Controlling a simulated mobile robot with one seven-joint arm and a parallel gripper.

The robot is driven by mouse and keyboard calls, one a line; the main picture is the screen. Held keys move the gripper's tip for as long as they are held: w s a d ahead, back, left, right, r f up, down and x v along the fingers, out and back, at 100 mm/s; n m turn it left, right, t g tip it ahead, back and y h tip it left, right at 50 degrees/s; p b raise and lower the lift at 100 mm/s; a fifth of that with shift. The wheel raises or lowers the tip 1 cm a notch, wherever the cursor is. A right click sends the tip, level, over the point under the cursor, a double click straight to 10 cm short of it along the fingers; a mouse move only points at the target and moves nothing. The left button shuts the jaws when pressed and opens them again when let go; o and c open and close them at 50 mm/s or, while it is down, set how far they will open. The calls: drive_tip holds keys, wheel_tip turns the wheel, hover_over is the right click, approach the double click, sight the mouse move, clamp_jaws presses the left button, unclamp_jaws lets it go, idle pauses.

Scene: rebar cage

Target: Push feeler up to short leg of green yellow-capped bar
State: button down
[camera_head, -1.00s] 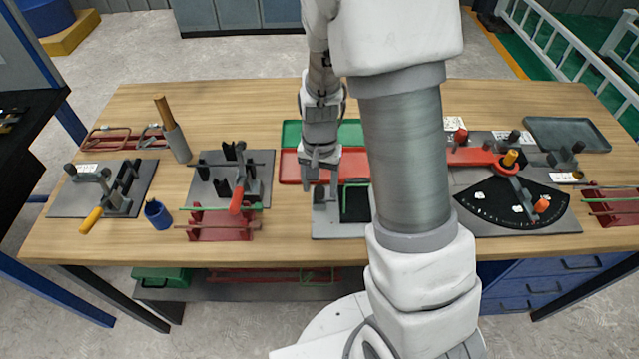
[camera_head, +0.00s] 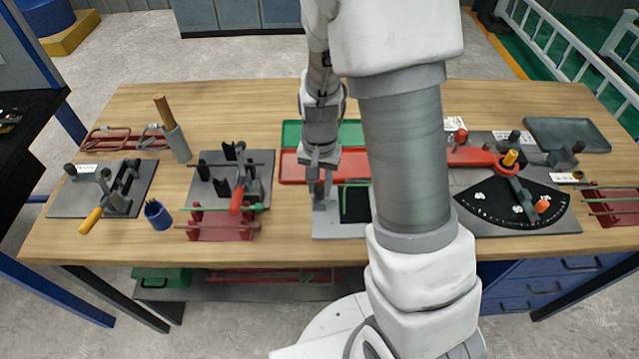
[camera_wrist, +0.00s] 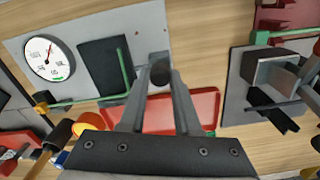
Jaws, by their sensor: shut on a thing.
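My gripper (camera_head: 322,195) stands over a grey plate (camera_head: 333,233) at the middle of the bench. In the wrist view, my gripper (camera_wrist: 160,78) is shut on a dark round knob (camera_wrist: 160,74), which appears to belong to the feeler; the fingers hide part of it. A yellow cap (camera_wrist: 42,108) is at the long leg's far end. A white dial gauge (camera_wrist: 48,60) sits on the plate.
A red tray (camera_head: 292,166) and a green tray (camera_head: 291,134) lie behind the plate. A bending fixture (camera_head: 237,175) and a red rack (camera_head: 218,224) stand to the left. A black-scaled fixture (camera_head: 511,203) is to the right. My arm hides part of the bench.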

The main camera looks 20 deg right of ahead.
idle(0.7)
drive_tip(key=shift+s+d, duration=0.15)
drive_tip(key=shift+d, duration=0.65)
drive_tip(key=c, duration=0.6)
unclamp_jaws()
wheel_tip(320, 180, up, 18)
drive_tip(key=shift+f+p, duration=0.25)
drive_tip(key=shift+p, duration=0.3)
drive_tip(key=s+r+n+t, duration=0.2)
drive_tip(key=s+r, duration=0.1)
drive_tip(key=s, duration=0.2)
drive_tip(key=s+a+r+n+t, duration=0.1)
drive_tip(key=s+r+n, duration=0.1)
drive_tip(key=s, duration=0.3)
drive_tip(key=s+r+n+t, duration=0.2)
drive_tip(key=s+r, duration=0.2)
drive_tip(key=s, duration=0.1)
drive_tip(key=shift+a+r+t, duration=0.15)
drive_tip(key=shift+a+t, duration=0.1)
drive_tip(key=shift+t, duration=0.05)
